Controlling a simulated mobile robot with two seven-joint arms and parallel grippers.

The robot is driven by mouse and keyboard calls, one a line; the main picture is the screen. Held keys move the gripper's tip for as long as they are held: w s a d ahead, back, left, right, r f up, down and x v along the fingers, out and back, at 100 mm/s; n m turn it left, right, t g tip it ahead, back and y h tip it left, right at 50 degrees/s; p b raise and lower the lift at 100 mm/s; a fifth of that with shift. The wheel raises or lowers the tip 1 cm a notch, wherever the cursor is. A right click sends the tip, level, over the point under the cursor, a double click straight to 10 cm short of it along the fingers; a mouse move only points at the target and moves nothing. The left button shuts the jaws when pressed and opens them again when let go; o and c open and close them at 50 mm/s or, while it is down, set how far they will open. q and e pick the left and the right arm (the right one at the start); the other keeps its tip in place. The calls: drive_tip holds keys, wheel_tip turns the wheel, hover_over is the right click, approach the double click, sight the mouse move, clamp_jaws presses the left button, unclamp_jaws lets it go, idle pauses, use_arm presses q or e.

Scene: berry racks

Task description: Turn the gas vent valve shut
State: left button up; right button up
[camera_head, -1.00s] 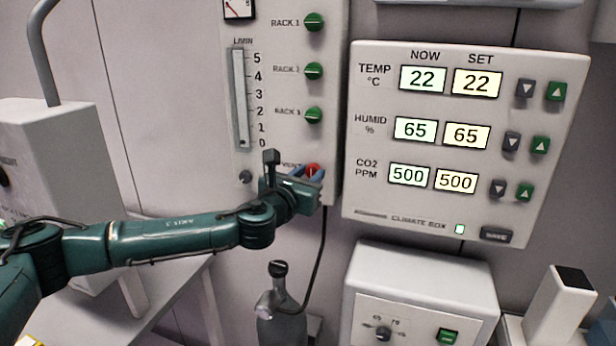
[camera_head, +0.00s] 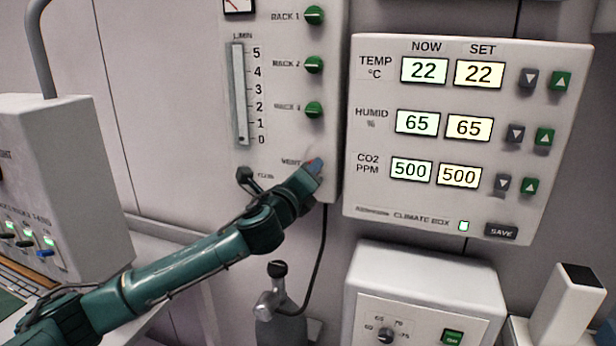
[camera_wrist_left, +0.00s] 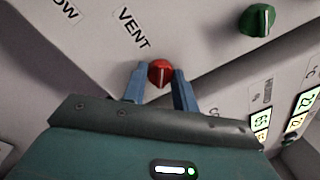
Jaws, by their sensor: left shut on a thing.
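The gas vent valve is a red round knob with a white pointer line; it shows clearly in the left wrist view (camera_wrist_left: 160,73) beside the VENT label (camera_wrist_left: 133,27). My left gripper (camera_wrist_left: 159,85) has its two blue fingers on either side of the knob and is shut on it. The pointer line runs roughly parallel to the fingers. In the head view my left gripper (camera_head: 315,168) is at the bottom right of the gas panel (camera_head: 281,130) and hides most of the knob. My right gripper is not in view.
Green rack knobs (camera_head: 313,65) sit above the vent on the same panel. The climate box (camera_head: 400,205) stands close to the right. A grey gas bottle (camera_head: 283,325) with a black hose is below. A white box with switches (camera_head: 60,140) is at the left.

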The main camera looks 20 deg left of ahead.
use_arm(q)
drive_tip(key=n+y+b, duration=0.1)
drive_tip(key=n, duration=0.6)
drive_tip(key=shift+d+f, duration=0.1)
drive_tip(key=shift+n, duration=0.3)
idle(0.3)
drive_tip(key=o, duration=1)
drive_tip(key=shift+c, duration=0.2)
drive_tip(key=s+f+b, duration=0.1)
drive_tip(key=s+b, duration=0.1)
drive_tip(key=s, duration=1.1)
drive_tip(key=shift+a+f, duration=0.15)
drive_tip(key=shift+a, duration=0.1)
drive_tip(key=shift+f, duration=0.1)
